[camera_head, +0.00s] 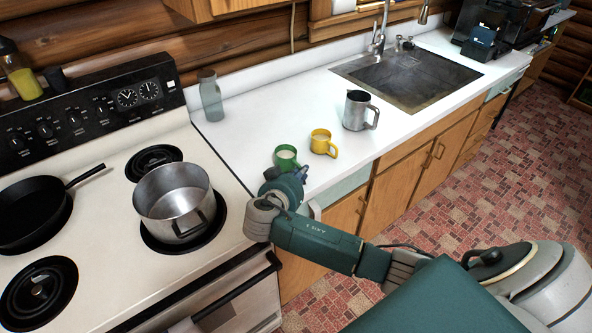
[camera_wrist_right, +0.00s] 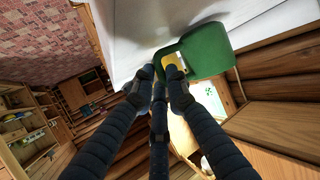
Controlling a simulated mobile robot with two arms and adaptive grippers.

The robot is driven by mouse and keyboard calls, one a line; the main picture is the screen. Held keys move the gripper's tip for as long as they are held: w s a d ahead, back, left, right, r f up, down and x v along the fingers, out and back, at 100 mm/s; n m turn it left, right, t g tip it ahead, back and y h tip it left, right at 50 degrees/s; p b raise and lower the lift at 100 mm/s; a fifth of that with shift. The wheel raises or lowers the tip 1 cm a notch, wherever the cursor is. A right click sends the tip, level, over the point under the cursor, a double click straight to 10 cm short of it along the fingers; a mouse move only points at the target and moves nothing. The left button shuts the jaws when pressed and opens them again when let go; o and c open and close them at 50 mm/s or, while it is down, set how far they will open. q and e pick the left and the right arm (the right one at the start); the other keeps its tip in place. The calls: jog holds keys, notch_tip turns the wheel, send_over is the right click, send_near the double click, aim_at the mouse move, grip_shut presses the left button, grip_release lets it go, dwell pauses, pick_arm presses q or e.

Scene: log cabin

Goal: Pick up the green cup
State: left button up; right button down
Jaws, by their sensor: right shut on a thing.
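The green cup (camera_head: 286,154) is at the front left of the white counter in the head view, close to the stove. It looks upright, and its lower part is partly hidden by my right gripper (camera_head: 299,172). In the right wrist view the green cup (camera_wrist_right: 210,50) is large, with its handle at the fingertips. My right gripper (camera_wrist_right: 163,82) is shut on the cup at its handle. I cannot tell whether the cup touches the counter. My left gripper is not in view.
A yellow mug (camera_head: 322,142) and a metal pitcher (camera_head: 357,110) stand to the right of the cup. A glass bottle (camera_head: 210,96) stands behind it. The stove on the left holds a pot (camera_head: 172,198) and a pan (camera_head: 30,210). A sink (camera_head: 408,79) is farther back.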

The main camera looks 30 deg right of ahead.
notch_tip(320, 180, up, 20)
jog(key=b, duration=0.3)
jog(key=shift+b, duration=0.3)
dwell(0.4)
